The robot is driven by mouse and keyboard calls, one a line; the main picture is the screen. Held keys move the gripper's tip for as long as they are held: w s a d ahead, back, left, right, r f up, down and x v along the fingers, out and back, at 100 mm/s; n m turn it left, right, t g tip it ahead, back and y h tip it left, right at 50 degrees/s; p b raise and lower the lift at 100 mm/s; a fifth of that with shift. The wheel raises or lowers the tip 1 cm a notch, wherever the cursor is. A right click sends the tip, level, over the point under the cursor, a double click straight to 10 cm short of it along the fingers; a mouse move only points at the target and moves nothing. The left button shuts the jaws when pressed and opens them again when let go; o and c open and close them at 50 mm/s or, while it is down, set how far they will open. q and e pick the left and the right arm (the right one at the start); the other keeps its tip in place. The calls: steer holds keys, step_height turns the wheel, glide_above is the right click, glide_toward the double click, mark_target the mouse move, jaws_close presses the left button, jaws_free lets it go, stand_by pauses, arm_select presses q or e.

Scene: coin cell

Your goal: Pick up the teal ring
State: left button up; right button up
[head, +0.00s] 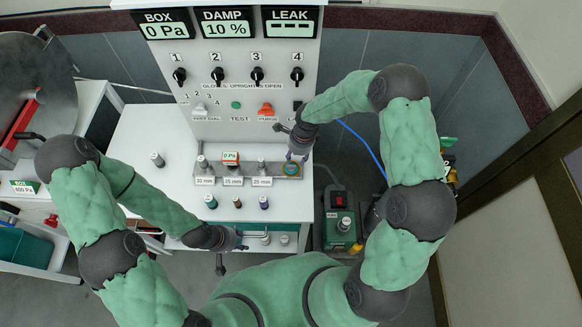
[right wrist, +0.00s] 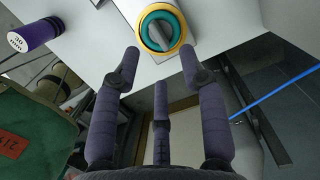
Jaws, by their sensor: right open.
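The teal ring (right wrist: 181,29) sits inside a yellow ring (right wrist: 160,7) on a grey block, with a dark grey centre. In the head view the teal ring (head: 291,170) is at the right end of the grey rack on the white bench. My right gripper (right wrist: 160,62) is open and empty, its fingers spread just short of the ring and apart from it. In the head view my right gripper (head: 299,156) hangs over the ring and partly covers it. My left gripper (head: 238,241) is low at the bench's front edge; its fingers are too small to read.
Several small vials, one with a purple body (head: 263,202), stand before the rack (head: 214,180). A control panel (head: 240,100) rises behind. A blue cable (head: 362,146) runs at right. The bench's left part is mostly clear.

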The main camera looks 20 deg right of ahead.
mark_target(291, 166)
steer(key=shift+w+a+f, duration=0.1)
steer(key=shift+a+f, duration=0.1)
steer(key=shift+f, duration=0.7)
steer(key=shift+w+a+f, duration=0.1)
steer(key=shift+a+f, duration=0.15)
steer(key=shift+f, duration=0.6)
steer(key=shift+a+f, duration=0.2)
steer(key=shift+f, duration=0.7)
steer(key=shift+c, duration=0.2)
jaws_close()
